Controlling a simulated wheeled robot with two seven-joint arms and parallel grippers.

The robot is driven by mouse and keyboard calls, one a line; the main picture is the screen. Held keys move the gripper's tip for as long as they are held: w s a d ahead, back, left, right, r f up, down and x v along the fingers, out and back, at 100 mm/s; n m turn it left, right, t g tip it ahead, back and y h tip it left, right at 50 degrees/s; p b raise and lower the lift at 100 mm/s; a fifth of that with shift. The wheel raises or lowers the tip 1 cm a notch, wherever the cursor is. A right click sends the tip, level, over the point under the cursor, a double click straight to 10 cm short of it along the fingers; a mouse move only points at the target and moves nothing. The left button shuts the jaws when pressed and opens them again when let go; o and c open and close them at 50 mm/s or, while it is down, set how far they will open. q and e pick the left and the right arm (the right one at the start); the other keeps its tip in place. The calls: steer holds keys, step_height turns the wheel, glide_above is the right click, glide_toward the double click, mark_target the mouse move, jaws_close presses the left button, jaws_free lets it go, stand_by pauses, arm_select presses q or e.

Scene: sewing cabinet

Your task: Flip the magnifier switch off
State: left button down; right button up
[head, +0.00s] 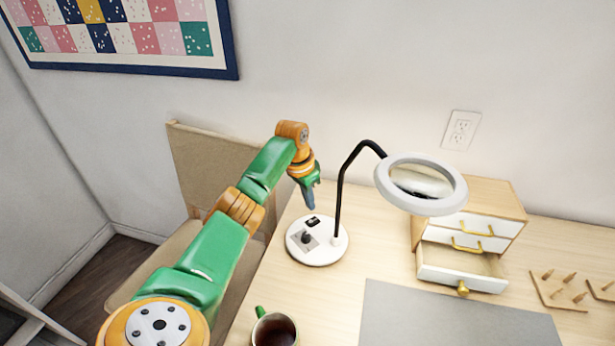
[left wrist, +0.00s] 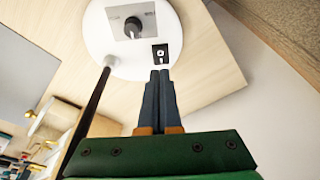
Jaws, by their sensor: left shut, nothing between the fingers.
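The magnifier lamp has a round white base (head: 303,250) on the desk, a black curved neck (head: 341,190) and a white ring head (head: 447,197). On the base are a small black rocker switch (head: 313,222) and a dark knob (head: 306,238) on a grey plate. In the left wrist view the switch (left wrist: 160,53) has a light mark on it, and the knob (left wrist: 132,27) is beyond it. My left gripper (head: 310,205) is shut and empty, pointing down with its tips close to the switch; contact cannot be told. My right gripper is not in view.
A small drawer cabinet (head: 468,234) with its bottom drawer pulled out stands to the right. A grey mat (head: 450,318), a mug (head: 274,330) and a wooden peg rack (head: 562,290) are on the desk. A chair (head: 205,160) is behind my left arm.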

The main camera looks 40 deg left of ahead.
mark_target(312, 222)
arm_select(q)
steer(key=shift+s+f, duration=0.15)
steer(key=shift+f, duration=1.1)
steer(key=shift+s+f, duration=0.1)
steer(key=shift+f, duration=1.15)
steer(key=shift+f+p, duration=0.15)
steer(key=shift+p, duration=0.75)
steer(key=shift+f+t, duration=0.2)
steer(key=shift+t, duration=0.1)
steer(key=shift+s, duration=0.1)
steer(key=shift+w+b, duration=0.45)
steer(key=shift+b, duration=0.3)
steer(key=shift+w+d+r+b, duration=0.1)
steer(key=shift+w+r+b, duration=0.2)
steer(key=shift+r, duration=0.05)
